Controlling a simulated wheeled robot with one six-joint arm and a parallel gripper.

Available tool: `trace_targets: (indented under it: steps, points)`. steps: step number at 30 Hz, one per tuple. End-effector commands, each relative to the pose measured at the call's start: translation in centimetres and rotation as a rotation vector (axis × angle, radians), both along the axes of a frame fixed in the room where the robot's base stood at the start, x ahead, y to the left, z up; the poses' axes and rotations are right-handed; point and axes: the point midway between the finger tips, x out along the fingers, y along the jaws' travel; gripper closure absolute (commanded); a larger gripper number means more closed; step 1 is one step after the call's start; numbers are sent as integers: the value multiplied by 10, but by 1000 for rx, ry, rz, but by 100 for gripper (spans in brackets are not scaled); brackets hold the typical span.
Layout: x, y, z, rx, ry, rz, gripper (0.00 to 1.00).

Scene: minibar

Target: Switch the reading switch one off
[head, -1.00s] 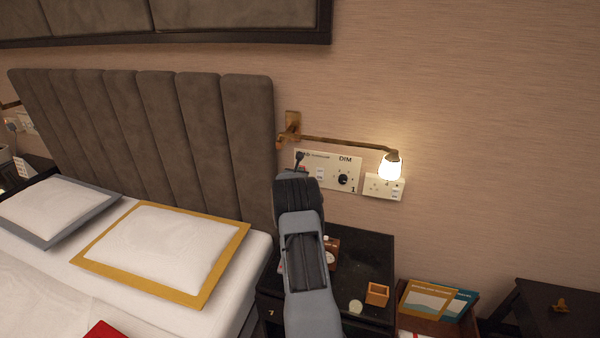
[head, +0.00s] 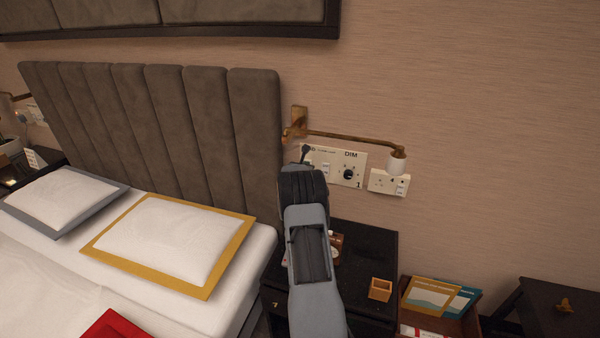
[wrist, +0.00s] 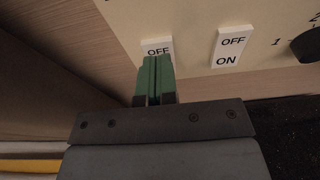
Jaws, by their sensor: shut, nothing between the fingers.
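The cream switch panel (head: 337,166) marked DIM and 1 is on the wall beside the headboard. In the wrist view my gripper (wrist: 154,62) is shut and empty, its green fingertips over the lower part of a white rocker switch (wrist: 158,46). OFF shows on its upper part; the lower part is hidden. I cannot tell whether the tips touch it. A second rocker (wrist: 231,46), with OFF above ON, is to its right. In the head view the reading lamp (head: 397,164) on its brass arm is dark.
A dark dimmer knob (head: 348,174) is on the right of the panel. A separate socket plate (head: 388,182) is below the lamp. The headboard (head: 205,135) is close on the left. The nightstand (head: 365,250) with a small wooden box (head: 380,289) is below.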

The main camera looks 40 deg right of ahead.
Motion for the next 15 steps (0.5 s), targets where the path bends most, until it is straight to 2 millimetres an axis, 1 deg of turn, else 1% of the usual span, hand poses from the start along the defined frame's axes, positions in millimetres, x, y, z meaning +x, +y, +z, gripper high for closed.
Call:
trace_targets:
  steps: [2,5,7,12,15]
  points:
    - [-4,9,-2,0,0,0,100]
    - [-12,24,0,0,0,-4,100]
    - [-19,35,11,-1,0,-5,100]
    - [-31,66,25,0,0,0,100]
    - [-37,81,32,1,-1,2,100]
